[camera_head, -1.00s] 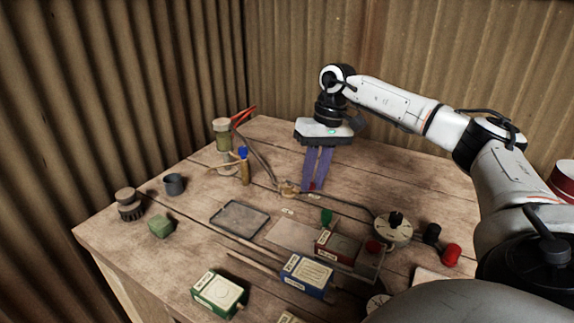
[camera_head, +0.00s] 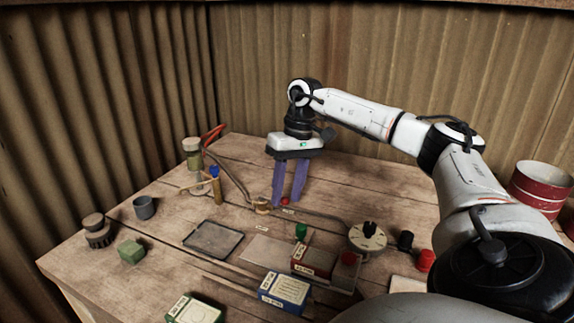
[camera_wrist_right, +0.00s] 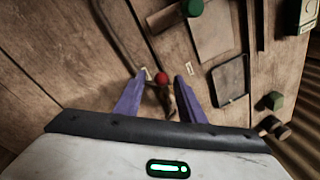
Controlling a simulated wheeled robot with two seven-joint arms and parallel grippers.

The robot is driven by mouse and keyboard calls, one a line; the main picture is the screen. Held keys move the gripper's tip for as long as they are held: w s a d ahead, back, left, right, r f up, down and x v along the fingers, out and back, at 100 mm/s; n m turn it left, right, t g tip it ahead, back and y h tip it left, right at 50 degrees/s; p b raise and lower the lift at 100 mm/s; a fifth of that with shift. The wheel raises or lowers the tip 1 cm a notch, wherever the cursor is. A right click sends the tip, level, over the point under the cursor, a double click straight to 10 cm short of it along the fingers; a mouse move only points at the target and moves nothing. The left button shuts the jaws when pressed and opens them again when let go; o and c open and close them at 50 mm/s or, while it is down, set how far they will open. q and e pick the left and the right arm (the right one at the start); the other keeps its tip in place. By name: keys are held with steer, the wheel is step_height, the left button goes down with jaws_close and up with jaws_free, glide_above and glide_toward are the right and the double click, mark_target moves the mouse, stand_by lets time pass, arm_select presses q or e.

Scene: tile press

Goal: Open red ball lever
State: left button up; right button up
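The red ball lever shows as a small red ball (camera_head: 285,201) on a short brass-coloured fitting (camera_head: 262,205) near the middle of the table. In the right wrist view the red ball (camera_wrist_right: 161,78) lies between the two fingertips. My right gripper (camera_head: 287,203) points down at the ball with its purple fingers spread on either side of it. The wrist view shows a gap between the ball and each finger (camera_wrist_right: 159,80), so the gripper is open and holds nothing. My left gripper is not in view.
A cable or pipe runs from the fitting to a round dial (camera_head: 367,238) at the right. Corrugated walls stand behind; the table's back right is clear.

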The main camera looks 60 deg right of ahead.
step_height(320, 180, up, 10)
steer(key=d+p, duration=0.1)
steer(key=shift+s+d, duration=0.4)
